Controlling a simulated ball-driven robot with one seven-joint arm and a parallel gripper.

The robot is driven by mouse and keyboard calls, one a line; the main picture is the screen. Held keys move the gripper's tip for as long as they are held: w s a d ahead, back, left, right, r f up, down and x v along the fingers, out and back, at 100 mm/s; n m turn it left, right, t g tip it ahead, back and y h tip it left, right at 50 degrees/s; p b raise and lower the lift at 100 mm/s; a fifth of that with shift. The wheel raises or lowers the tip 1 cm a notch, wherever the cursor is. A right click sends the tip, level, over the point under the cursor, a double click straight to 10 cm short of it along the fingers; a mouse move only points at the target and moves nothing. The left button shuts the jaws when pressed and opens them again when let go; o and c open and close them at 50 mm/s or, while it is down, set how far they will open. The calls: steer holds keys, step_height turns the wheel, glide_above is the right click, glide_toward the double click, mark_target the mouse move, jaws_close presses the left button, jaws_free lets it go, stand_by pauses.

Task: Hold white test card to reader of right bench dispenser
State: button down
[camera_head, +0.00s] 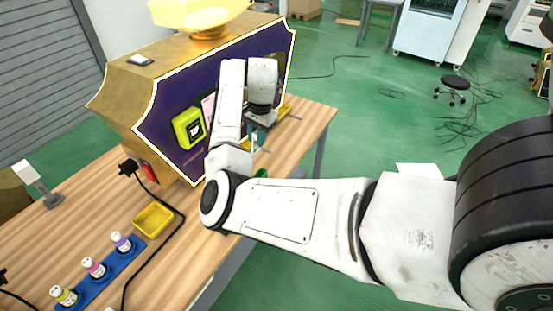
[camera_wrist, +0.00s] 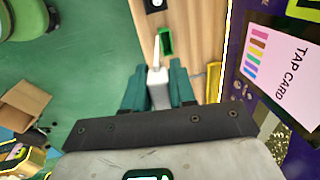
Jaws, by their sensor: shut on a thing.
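The gold dispenser (camera_head: 135,90) with a dark purple front stands on the wooden bench. Its front carries a yellow-green framed unit (camera_head: 188,128) and a pink panel, which reads "TAP CARD" in the wrist view (camera_wrist: 285,65). I cannot tell which part senses the card. My gripper (camera_wrist: 158,82) has teal fingers shut on a pale block-like grip with the thin white card (camera_wrist: 156,50) rising from it, seen nearly edge-on. The card is apart from the panel, left of it in the wrist view. In the head view my arm partly covers the front.
Small bottles stand in a blue rack (camera_head: 98,277) beside a yellow tray (camera_head: 153,220) and a black cable. A small green-framed item (camera_wrist: 166,42) lies on the bench near the card. A card-like item on a stand (camera_head: 38,182) is at the left. Green floor lies beyond the bench.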

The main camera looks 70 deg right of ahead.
steer(key=w+a+r+t+b, duration=0.2)
steer(key=w+a+r+b, duration=0.1)
steer(key=w+a+r, duration=0.25)
steer(key=shift+w+d+r+b, duration=0.1)
steer(key=shift+w+d+b, duration=0.25)
steer(key=shift+w, duration=1.55)
steer(key=shift+w+d+f+b, duration=0.15)
steer(key=shift+w+d, duration=0.35)
steer(key=shift+w, duration=1.4)
steer(key=shift+w+d+r+b, duration=0.15)
steer(key=shift+w+d+b, duration=0.25)
steer(key=shift+w, duration=1.5)
steer(key=s+a+p, duration=0.2)
steer(key=s+p, duration=0.4)
steer(key=s, duration=0.3)
steer(key=shift+s, duration=0.4)
